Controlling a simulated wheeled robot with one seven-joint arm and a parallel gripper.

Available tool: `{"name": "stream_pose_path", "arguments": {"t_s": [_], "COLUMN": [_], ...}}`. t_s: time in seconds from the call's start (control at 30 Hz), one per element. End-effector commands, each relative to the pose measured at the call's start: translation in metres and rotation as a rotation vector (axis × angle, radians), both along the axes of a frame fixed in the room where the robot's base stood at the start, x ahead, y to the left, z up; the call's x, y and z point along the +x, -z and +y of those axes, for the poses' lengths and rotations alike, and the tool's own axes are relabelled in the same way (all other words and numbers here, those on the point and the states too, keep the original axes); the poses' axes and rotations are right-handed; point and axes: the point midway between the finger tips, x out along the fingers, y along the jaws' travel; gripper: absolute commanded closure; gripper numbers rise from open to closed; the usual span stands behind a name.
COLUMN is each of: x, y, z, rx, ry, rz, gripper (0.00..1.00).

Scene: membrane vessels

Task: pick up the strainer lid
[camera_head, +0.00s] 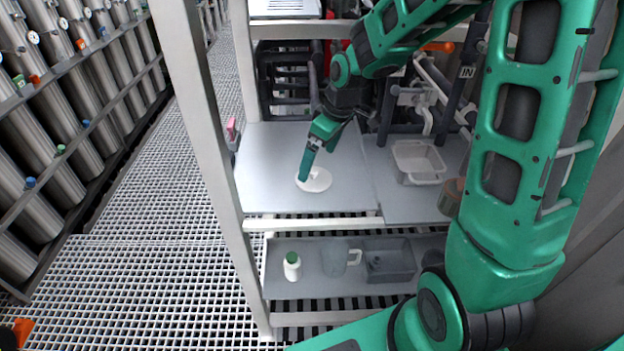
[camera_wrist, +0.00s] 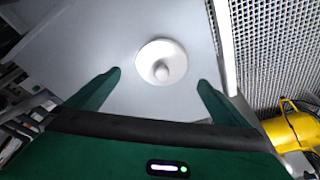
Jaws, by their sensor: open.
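The strainer lid (camera_head: 316,180) is a white round disc lying on the grey upper shelf board. In the wrist view the lid (camera_wrist: 152,66) shows a raised round knob near its middle. My gripper (camera_head: 304,178) reaches down to the lid from above in the head view and covers part of it. In the wrist view my gripper (camera_wrist: 160,78) is open, with one green finger on each side of the lid's line and the lid between and just beyond the fingertips. No contact with the lid is visible.
A pale tub (camera_head: 418,162) stands right of the lid, with a brownish round container (camera_head: 451,197) near it. The lower shelf holds a green-capped bottle (camera_head: 292,266), a clear jug (camera_head: 335,259) and a grey bin (camera_head: 389,262). A white frame post (camera_head: 212,150) stands at left.

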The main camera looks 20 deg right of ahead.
Motion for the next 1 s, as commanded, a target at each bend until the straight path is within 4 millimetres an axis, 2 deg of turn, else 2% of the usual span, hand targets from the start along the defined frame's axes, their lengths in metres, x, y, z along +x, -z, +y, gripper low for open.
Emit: {"name": "stream_pose_path", "arguments": {"t_s": [0.23, 0.5, 0.83, 0.87, 1.0], "x": [0.003, 0.009, 0.011, 0.011, 0.011], "y": [0.016, 0.051, 0.057, 0.057, 0.057], "z": [0.004, 0.011, 0.012, 0.012, 0.012], "rx": [0.0, 0.0, -0.001, -0.001, -0.001], "ry": [0.0, -0.001, 0.001, 0.001, 0.001], "rz": [0.001, 0.003, 0.0, 0.0, 0.0], "gripper": [0.0, 0.0, 0.0, 0.02, 0.36]}}
